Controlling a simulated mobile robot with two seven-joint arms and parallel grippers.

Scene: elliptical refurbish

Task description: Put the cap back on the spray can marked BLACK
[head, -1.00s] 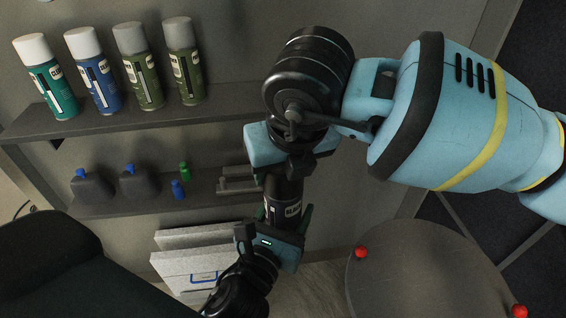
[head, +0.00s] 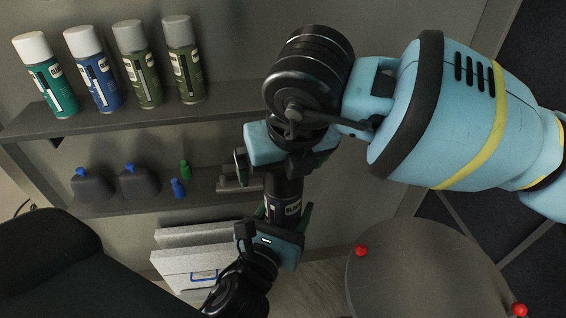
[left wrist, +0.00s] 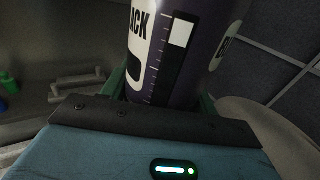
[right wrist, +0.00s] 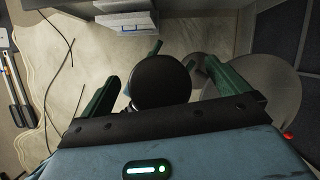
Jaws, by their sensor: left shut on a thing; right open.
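The dark spray can (head: 285,208) stands roughly upright in my left gripper (head: 278,218), which is shut around its body. Its label reads "ACK" in the left wrist view (left wrist: 185,50), the rest cut off. A black cap (head: 283,185) sits on top of the can, below my right gripper (head: 282,168). In the right wrist view the cap (right wrist: 161,80) is a dark round top between the fingers of the right gripper (right wrist: 175,88). Those fingers are spread, with gaps on both sides of it. Whether the cap is fully seated cannot be told.
Several spray cans (head: 103,80) stand on the upper shelf (head: 140,116). Dark bottles with blue caps (head: 140,182) and small green and blue bottles stand on the lower shelf. A round grey table (head: 420,270) with red knobs is at lower right. White drawers (head: 190,262) are below.

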